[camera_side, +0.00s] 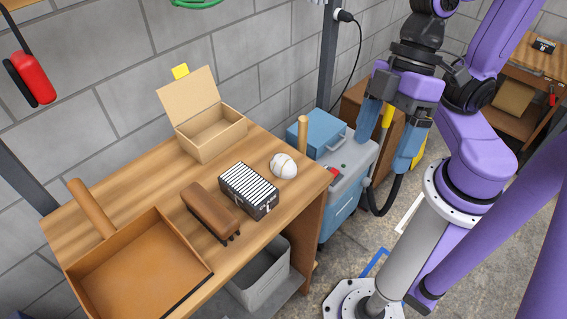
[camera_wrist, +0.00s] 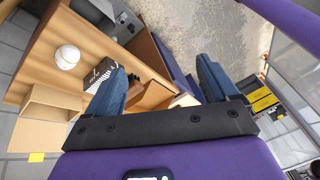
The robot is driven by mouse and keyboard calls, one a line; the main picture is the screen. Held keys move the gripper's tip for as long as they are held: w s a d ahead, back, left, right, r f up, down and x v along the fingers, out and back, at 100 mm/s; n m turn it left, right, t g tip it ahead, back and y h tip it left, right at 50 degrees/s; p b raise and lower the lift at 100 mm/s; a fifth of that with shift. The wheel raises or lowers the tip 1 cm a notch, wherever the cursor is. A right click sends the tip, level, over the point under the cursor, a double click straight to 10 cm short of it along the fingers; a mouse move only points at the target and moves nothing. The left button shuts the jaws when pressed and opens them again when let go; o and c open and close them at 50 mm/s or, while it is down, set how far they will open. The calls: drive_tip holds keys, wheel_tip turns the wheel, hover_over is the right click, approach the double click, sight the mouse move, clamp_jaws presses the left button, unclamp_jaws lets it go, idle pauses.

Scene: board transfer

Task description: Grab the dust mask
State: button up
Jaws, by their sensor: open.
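The dust mask (camera_side: 283,166) is a white, rounded cup near the right end of the wooden workbench (camera_side: 130,190). In the wrist view the mask (camera_wrist: 67,57) shows at the upper left, clear of my fingers. My gripper (camera_side: 387,150) is open and empty, with blue fingers pointing down. It hangs to the right of the bench, higher than the mask and well apart from it. In the wrist view my gripper (camera_wrist: 163,82) has its two fingers spread wide, with nothing between them.
An open cardboard box (camera_side: 210,134) stands behind the mask. A black-and-white striped box (camera_side: 249,190) and a brown brush (camera_side: 210,210) lie left of it. A large dustpan (camera_side: 140,270) fills the bench's left end. A blue case (camera_side: 316,134) stands beyond the bench's right end.

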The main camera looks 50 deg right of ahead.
sight(290, 163)
drive_tip(key=a+r+m+t+y, duration=0.15)
drive_tip(key=a+y, duration=0.35)
drive_tip(key=a, duration=0.5)
drive_tip(key=w+a+m+t, duration=0.2)
drive_tip(key=w+m+t, duration=0.4)
drive_tip(key=w, duration=0.1)
drive_tip(key=w+d+f+m+t+h, duration=0.1)
drive_tip(key=w+d+m+t+h, duration=0.2)
drive_tip(key=d+h, duration=0.3)
drive_tip(key=w+d+f+m+t+h, duration=0.1)
drive_tip(key=w+d+m+t+h, duration=0.2)
drive_tip(key=d, duration=0.4)
drive_tip(key=shift+n+h, duration=0.4)
drive_tip(key=shift+n, duration=0.05)
wheel_tip(290, 163, down, 17)
drive_tip(key=shift+f, duration=0.1)
drive_tip(key=shift+x, duration=3.6)
drive_tip(key=shift+a, duration=0.1)
drive_tip(key=c, duration=1.1)
